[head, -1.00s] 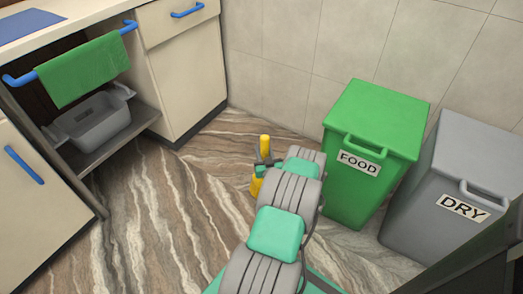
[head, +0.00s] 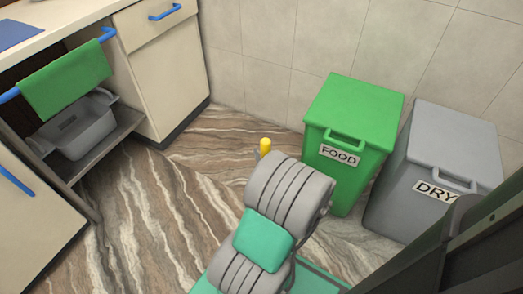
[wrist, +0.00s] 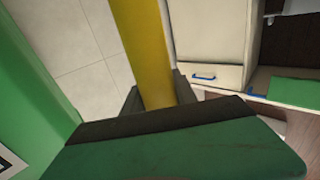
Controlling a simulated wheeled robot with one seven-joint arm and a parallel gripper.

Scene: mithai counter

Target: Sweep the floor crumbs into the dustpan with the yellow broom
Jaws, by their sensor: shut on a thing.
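The yellow broom's handle (head: 265,145) shows only as a short tip above my arm in the head view. In the wrist view the yellow handle (wrist: 143,45) runs up from between the dark fingers of my gripper (wrist: 157,95), which is shut on it. The broom's lower end is hidden in both views. In the head view my gripper is mostly hidden behind my own arm. I see no crumbs on the visible floor and no dustpan.
A green FOOD bin (head: 352,115) and a grey DRY bin (head: 440,150) stand against the tiled wall at right. Cabinets (head: 165,75) line the left, with a grey tub (head: 75,130) on a low shelf. Streaked floor (head: 150,195) lies clear between.

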